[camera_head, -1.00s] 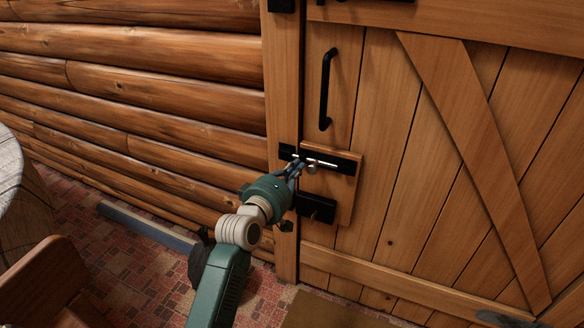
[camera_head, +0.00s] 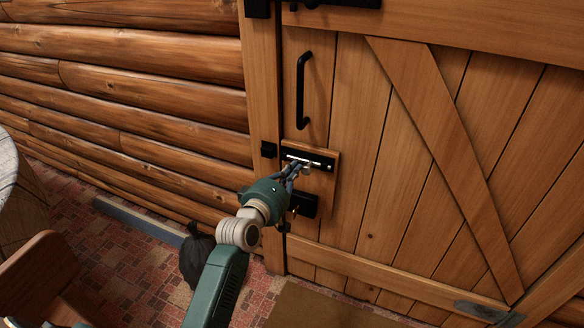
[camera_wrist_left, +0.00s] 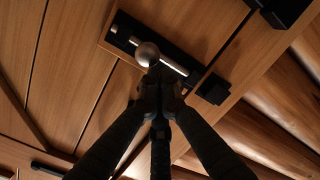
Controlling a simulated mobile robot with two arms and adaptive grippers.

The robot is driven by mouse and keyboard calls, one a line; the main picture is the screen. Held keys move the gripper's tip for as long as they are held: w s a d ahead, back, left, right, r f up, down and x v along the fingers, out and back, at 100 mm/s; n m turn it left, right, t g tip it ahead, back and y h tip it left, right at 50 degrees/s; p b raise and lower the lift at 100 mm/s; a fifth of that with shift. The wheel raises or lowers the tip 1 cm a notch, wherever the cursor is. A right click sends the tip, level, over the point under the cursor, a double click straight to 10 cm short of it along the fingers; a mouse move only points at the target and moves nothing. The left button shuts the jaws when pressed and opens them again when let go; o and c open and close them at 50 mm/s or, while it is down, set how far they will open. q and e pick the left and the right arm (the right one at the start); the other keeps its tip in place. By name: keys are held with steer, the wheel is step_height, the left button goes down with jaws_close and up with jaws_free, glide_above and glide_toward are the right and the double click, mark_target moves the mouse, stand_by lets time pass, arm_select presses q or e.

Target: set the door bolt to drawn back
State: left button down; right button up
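The door bolt has a black plate (camera_head: 328,162) on a wooden block on the plank door, with a silver rod and a round knob. In the left wrist view the knob (camera_wrist_left: 147,54) and the rod (camera_wrist_left: 175,67) show clearly. The black keeper (camera_head: 268,150) is on the door frame; it also shows in the left wrist view (camera_wrist_left: 213,89). The rod's end stops short of the keeper, with a visible gap. My left gripper (camera_head: 296,168) has its fingers closed together beside the knob, on the keeper side, apparently touching it. My right gripper is not in view.
A black pull handle (camera_head: 302,90) is above the bolt, and a black lock box (camera_head: 305,205) is below it. A log wall (camera_head: 120,100) runs left of the door. A round wooden table (camera_head: 18,195) and a chair (camera_head: 35,275) stand at the lower left.

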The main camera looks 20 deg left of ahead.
arm_select(q)
steer(key=shift+f, duration=0.1)
steer(key=s+r, duration=0.1)
steer(key=s, duration=1.1)
steer(key=shift+a+r, duration=0.2)
steer(key=shift+a, duration=0.2)
